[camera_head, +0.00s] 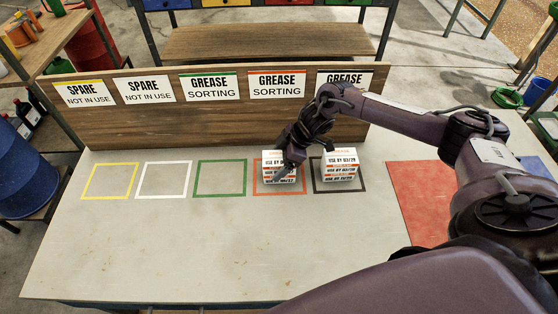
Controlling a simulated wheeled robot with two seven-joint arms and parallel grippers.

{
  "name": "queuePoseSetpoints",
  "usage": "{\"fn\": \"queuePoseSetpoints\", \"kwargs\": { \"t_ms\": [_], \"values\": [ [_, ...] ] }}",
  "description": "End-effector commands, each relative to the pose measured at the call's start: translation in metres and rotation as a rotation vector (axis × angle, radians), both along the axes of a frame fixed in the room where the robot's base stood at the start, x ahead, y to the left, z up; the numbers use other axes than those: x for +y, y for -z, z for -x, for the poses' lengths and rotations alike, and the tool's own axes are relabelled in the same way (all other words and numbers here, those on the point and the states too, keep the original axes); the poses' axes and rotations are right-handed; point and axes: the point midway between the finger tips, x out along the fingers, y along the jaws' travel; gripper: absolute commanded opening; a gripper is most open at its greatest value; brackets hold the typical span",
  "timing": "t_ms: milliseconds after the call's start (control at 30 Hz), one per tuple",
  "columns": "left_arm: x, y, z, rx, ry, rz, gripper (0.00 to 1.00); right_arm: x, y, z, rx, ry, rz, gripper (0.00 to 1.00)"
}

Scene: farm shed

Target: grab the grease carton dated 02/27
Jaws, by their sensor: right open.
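A short stack of white grease cartons with orange-red bands (272,174) stands inside the orange-red outlined square. A second short stack of similar cartons (341,170) stands inside the black outlined square to its right. Both fronts carry "USE BY" dates, too small to read surely; the left stack's are partly covered by my gripper. My right gripper (284,168) is open, reaching down from the right at the left stack. Its fingers overlap the stack's front and right side; whether they touch a carton I cannot tell. My left gripper is out of view.
Yellow, white and green outlined squares (220,178) on the table (190,245) are empty. A wooden board (150,126) with "SPARE" and "GREASE SORTING" signs stands behind. A red mat (420,195) lies at right, partly behind my arm. The table's front left is clear.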

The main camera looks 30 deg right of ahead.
Motion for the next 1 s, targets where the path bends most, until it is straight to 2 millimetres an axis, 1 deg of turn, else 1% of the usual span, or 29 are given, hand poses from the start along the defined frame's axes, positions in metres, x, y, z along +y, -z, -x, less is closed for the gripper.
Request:
{"fn": "queuePoseSetpoints", "kwargs": {
  "t_ms": [33, 400, 433, 667, 767, 867, 967, 1000],
  "values": [
    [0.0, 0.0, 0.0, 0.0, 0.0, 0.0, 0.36, 0.0, 0.0, 0.0, 0.0, 0.0, 0.0, 0.8],
    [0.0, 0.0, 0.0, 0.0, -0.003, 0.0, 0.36, 0.0, 0.0, 0.0, 0.0, 0.0, 0.0, 0.32],
    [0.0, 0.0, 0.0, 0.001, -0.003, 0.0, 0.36, 0.0, -0.001, 0.0, 0.0, 0.0, -0.001, 0.29],
    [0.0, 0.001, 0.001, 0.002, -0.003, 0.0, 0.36, 0.0, -0.001, 0.0, 0.0, 0.0, -0.001, 0.29],
    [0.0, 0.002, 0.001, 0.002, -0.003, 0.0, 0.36, 0.0, -0.005, 0.0, -0.001, -0.001, -0.002, 0.29],
    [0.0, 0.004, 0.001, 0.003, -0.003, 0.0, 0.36, 0.0, -0.012, -0.001, -0.003, -0.001, -0.002, 0.29],
    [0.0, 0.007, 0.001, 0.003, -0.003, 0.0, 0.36, 0.0, -0.026, -0.001, -0.004, 0.0, 0.0, 0.29],
    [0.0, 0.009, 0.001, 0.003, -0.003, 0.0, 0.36, -0.001, -0.033, -0.001, -0.006, -0.001, 0.0, 0.29]
  ]
}}
